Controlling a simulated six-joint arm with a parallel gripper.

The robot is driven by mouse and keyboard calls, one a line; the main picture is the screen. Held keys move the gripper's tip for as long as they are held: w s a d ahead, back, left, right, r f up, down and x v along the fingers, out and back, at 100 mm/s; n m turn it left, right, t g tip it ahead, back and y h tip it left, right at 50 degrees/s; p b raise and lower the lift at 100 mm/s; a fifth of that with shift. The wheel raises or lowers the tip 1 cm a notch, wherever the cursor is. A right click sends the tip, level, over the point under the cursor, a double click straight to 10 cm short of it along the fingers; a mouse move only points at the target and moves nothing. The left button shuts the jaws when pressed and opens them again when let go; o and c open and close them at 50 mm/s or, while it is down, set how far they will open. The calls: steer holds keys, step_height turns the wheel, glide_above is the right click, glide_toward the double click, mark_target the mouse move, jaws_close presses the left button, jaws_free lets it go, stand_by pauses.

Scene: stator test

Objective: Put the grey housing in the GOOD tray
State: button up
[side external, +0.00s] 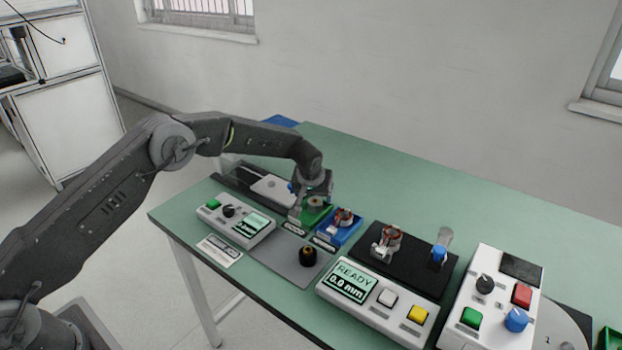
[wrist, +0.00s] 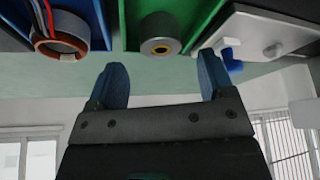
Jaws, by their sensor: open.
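The grey housing (wrist: 160,47), a short cylinder with a brass-coloured centre, is in the green tray (wrist: 199,22) in the wrist view. In the side external view, the green tray (side external: 328,214) sits below my gripper (side external: 312,194), with the housing (side external: 316,203) partly hidden by the fingers. My gripper is open; in the wrist view its two fingers (wrist: 162,85) are apart with nothing between them. The small labels in front of the trays are too small to read, so I cannot confirm the GOOD marking.
A blue tray (side external: 352,228) beside the green one holds a copper-wound stator (side external: 344,217). A dark round part (side external: 308,257) stands on the grey plate (side external: 282,260). Test boxes (side external: 236,222) and a black fixture (side external: 408,270) stand nearby.

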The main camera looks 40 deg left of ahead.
steer(key=v, duration=1.1)
steer(key=shift+a+f, duration=0.1)
steer(key=s+a+r+m, duration=0.2)
steer(key=s+r, duration=1.4)
steer(key=s, duration=0.1)
steer(key=s+f+m+t+h, duration=0.1)
steer(key=s+m, duration=0.1)
steer(key=s, duration=2.1)
steer(key=shift+d+h, duration=0.15)
steer(key=shift+h, duration=0.25)
